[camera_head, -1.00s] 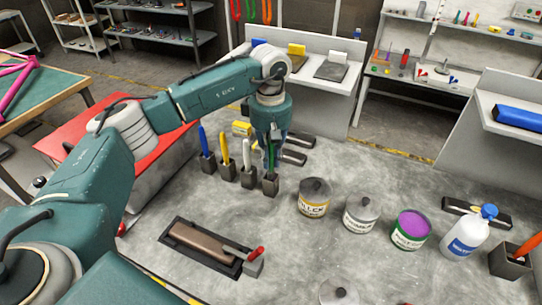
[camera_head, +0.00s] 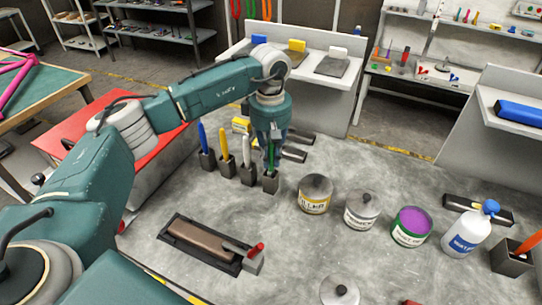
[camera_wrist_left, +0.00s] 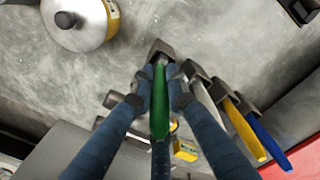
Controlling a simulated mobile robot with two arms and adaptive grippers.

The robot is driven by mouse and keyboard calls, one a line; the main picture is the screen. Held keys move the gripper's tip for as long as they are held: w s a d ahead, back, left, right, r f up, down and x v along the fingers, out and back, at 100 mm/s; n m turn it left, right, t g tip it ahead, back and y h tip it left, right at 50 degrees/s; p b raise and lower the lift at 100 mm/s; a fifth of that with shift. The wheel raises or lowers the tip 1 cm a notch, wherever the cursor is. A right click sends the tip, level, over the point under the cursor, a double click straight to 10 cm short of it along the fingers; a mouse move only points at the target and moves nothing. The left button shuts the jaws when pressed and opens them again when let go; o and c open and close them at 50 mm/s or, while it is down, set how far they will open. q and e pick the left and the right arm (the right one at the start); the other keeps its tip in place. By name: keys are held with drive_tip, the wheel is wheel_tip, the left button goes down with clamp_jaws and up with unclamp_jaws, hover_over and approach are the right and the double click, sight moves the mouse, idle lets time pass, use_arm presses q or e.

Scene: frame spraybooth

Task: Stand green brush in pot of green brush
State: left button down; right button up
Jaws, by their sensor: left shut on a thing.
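The green brush (camera_head: 272,156) is upright, with its lower end at the mouth of a dark square pot (camera_head: 270,183), the rightmost of the row. My left gripper (camera_head: 270,142) is above this pot, shut on the brush handle. In the left wrist view the gripper (camera_wrist_left: 160,97) has both fingers against the green handle (camera_wrist_left: 160,112), and the pot (camera_wrist_left: 160,50) lies beyond the brush tip. The lower end of the brush is hidden, so I cannot tell how deep it sits. My right gripper is not in view.
Pots with a white brush (camera_head: 246,149), a yellow brush (camera_head: 224,144) and a blue brush (camera_head: 203,137) stand close on the left. A yellow-labelled can (camera_head: 315,203) stands to the right, with more cans and a white bottle (camera_head: 466,236) beyond. A tray (camera_head: 176,226) lies in front.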

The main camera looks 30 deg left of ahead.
use_arm(q)
drive_tip(key=shift+f, duration=0.4)
drive_tip(key=c, duration=1.6)
unclamp_jaws()
drive_tip(key=shift+c, duration=0.2)
drive_tip(key=shift+r, duration=0.2)
wheel_tip(320, 180, up, 12)
drive_tip(key=shift+f, duration=0.2)
